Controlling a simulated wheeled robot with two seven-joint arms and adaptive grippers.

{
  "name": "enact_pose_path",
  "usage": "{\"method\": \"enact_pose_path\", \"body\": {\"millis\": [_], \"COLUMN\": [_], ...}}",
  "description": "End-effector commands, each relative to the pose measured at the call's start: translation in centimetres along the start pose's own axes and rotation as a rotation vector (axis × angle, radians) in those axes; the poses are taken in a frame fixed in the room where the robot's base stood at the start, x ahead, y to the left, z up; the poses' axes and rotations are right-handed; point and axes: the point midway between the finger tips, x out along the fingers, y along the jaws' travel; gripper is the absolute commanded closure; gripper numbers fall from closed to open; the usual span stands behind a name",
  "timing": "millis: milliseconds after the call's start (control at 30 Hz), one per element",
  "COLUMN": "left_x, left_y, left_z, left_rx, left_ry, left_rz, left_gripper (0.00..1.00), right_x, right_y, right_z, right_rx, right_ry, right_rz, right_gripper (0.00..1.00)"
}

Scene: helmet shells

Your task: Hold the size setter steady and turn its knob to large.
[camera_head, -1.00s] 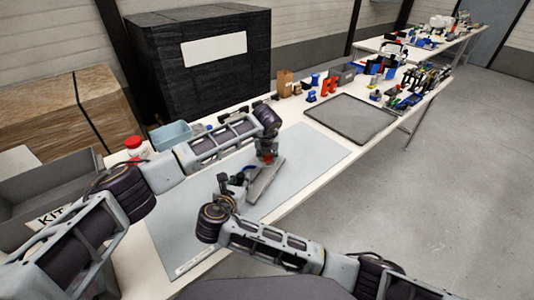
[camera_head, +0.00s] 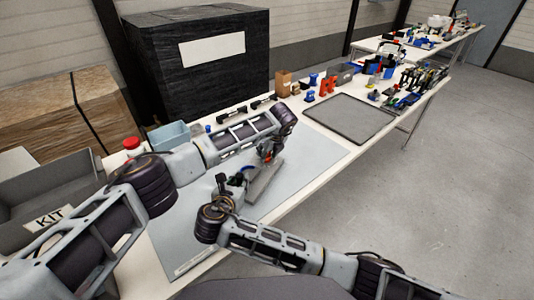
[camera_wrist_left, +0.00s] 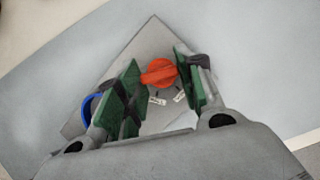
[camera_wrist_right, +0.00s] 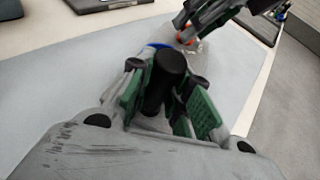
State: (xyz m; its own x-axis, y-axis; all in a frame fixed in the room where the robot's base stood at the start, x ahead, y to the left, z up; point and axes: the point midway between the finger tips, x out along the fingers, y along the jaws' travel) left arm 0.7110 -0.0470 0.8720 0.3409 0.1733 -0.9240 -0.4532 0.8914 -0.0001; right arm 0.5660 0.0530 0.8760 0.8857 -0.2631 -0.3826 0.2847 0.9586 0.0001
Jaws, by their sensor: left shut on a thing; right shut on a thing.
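The size setter (camera_head: 262,182) is a grey plate on the light mat. Its orange-red knob (camera_wrist_left: 159,72) and two small white labels, too small to read, show in the left wrist view. My left gripper (camera_head: 266,157) comes down over the knob and is shut on it, with green pads (camera_wrist_left: 160,80) on either side. My right gripper (camera_head: 236,182) is shut on the setter's black upright handle (camera_wrist_right: 168,75), between green pads (camera_wrist_right: 165,105) in the right wrist view. A blue curved part (camera_wrist_left: 91,107) shows beside the left gripper. The fingers hide part of the setter.
The light mat (camera_head: 195,225) is mostly clear around the setter. A dark tray (camera_head: 348,118) lies to the right. A grey KIT bin (camera_head: 30,240), a light blue bin (camera_head: 170,136) and a red-lidded jar (camera_head: 132,147) stand on the left. Several small parts line the table's back.

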Motion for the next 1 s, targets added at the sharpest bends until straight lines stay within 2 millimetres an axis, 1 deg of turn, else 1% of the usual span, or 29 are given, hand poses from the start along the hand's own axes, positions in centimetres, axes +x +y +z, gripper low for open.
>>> {"method": "enact_pose_path", "body": {"millis": [433,467,600,633,1000], "left_x": [0.03,0.03,0.03,0.02,-0.08], "left_y": [0.01,0.01,0.01,0.01,0.00], "left_z": [-0.04,-0.04,-0.03,-0.03,0.01], "left_rx": [-0.013,-0.013,-0.013,-0.013,-0.013], "left_ry": [0.000,0.000,0.000,0.000,0.000], "left_rz": [0.006,0.006,0.006,0.006,0.005], "left_gripper": [0.87,0.62,0.44,0.41,0.41], "right_x": [0.01,0.01,0.01,0.01,0.01], "right_y": [-0.01,-0.01,-0.01,-0.01,-0.01], "right_z": [-0.08,-0.08,-0.08,-0.08,-0.07], "right_rx": [-0.001,-0.001,-0.001,-0.001,-0.001], "right_ry": [0.001,0.001,0.001,0.001,0.001], "right_rz": [0.000,0.000,0.000,0.000,0.000], "right_gripper": [1.00,1.00,1.00,1.00,1.00]}}
